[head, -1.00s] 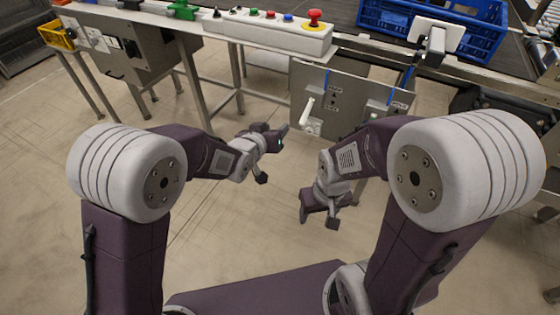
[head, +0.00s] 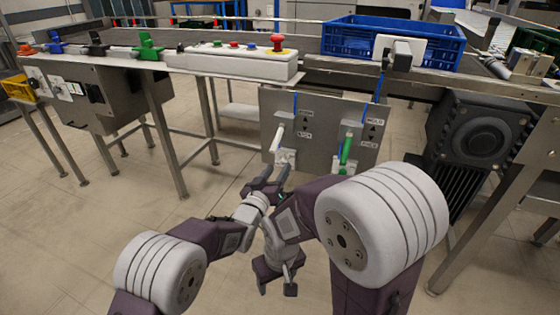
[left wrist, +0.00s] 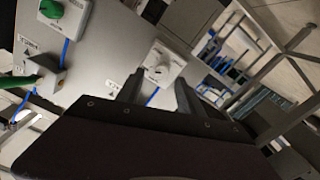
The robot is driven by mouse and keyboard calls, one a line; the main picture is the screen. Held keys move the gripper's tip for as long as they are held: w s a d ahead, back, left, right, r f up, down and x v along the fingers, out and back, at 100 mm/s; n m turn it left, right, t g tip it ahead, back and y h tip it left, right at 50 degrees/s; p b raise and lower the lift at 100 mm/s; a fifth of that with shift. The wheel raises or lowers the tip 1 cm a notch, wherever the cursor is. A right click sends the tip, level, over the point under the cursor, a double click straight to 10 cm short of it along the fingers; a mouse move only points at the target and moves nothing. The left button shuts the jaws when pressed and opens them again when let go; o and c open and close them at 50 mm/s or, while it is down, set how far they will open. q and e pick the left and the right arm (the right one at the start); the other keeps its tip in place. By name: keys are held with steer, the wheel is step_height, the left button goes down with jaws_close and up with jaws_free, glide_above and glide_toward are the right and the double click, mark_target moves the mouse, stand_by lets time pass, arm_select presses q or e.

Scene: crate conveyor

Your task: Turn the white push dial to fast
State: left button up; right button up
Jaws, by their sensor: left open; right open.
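The white push dial (left wrist: 161,71) sits on a square white plate on the grey panel in the left wrist view. In the head view its white fitting (head: 285,157) is low on the left half of the panel (head: 325,128), below a slanted white handle. My left gripper (head: 272,180) is open in front of it. In the left wrist view the two fingers (left wrist: 158,94) point towards the dial, with their tips just short of its plate. I cannot read its setting or nearby labels. My right gripper (head: 276,282) is open and empty, lower and away from the panel.
A green handle (head: 346,149) stands right of the white fitting. A green knob (left wrist: 51,9) shows in the left wrist view. Above are a button box (head: 230,62) with a red emergency button (head: 278,42) and a blue crate (head: 350,44). A dark motor (head: 478,135) is at right.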

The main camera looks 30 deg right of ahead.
mark_target(282, 164)
arm_select(q)
steer(key=shift+w+d+f+b, duration=0.2)
steer(key=shift+w+d, duration=0.2)
steer(key=shift+d, duration=0.1)
steer(key=shift+w+d+f+b, duration=0.2)
steer(key=shift+w+d, duration=0.2)
steer(key=shift+d, duration=0.05)
steer(key=shift+w+d+r, duration=0.15)
steer(key=shift+w+d, duration=0.15)
steer(key=shift+d, duration=0.05)
arm_select(e)
step_height(282, 164, down, 2)
arm_select(q)
steer(key=shift+c, duration=0.3)
jaws_close()
